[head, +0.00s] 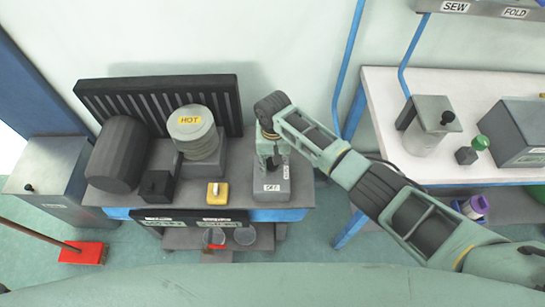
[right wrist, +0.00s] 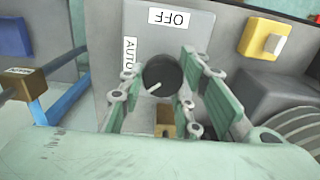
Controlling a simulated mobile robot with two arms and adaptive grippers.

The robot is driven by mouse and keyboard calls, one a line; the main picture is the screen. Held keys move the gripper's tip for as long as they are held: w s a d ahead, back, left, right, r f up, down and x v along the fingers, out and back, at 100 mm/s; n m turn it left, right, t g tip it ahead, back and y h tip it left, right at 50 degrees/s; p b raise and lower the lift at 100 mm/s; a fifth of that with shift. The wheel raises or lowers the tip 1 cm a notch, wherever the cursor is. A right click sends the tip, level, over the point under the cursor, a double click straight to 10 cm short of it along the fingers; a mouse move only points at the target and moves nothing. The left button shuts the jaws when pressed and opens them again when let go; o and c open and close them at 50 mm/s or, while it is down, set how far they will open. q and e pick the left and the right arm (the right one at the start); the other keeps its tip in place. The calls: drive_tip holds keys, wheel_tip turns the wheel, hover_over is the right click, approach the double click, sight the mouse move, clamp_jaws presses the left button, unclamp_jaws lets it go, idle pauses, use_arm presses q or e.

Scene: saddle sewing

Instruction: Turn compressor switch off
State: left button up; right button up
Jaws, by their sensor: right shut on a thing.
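The compressor switch box (head: 268,201) is a grey box at the front right of the dark bench in the head view. Its face (right wrist: 205,30) fills the upper middle of the right wrist view. It carries an upside-down OFF label (right wrist: 168,18) at the top and a sideways AUTO label (right wrist: 130,55) at the left. The round black knob (right wrist: 165,72) has a white pointer mark aimed to the lower left, away from OFF. My right gripper (head: 270,160) reaches down over the box. Its green-grey fingers (right wrist: 160,70) are shut on the knob's sides. My left gripper is not in view.
A yellow switch (head: 217,193) sits left of the box. A canister marked HOT (head: 191,121) and a dark cylinder (head: 116,153) stand further left. A white table (head: 385,100) with metal containers is at the right. A red broom head (head: 83,253) is on the floor.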

drive_tip(key=n, duration=0.3)
drive_tip(key=n+p, duration=0.1)
drive_tip(key=shift+s+d+f+n, duration=0.1)
drive_tip(key=shift+d+f+n, duration=0.05)
drive_tip(key=shift+d+n, duration=0.15)
drive_tip(key=shift+n, duration=2)
drive_tip(key=shift+w, duration=0.2)
drive_tip(key=o, duration=1.1)
drive_tip(key=shift+c, duration=0.2)
drive_tip(key=shift+w, duration=0.1)
drive_tip(key=shift+a+r, duration=0.1)
drive_tip(key=shift+r, duration=0.2)
wheel_tip(320, 180, up, 12)
drive_tip(key=shift+f, duration=0.2)
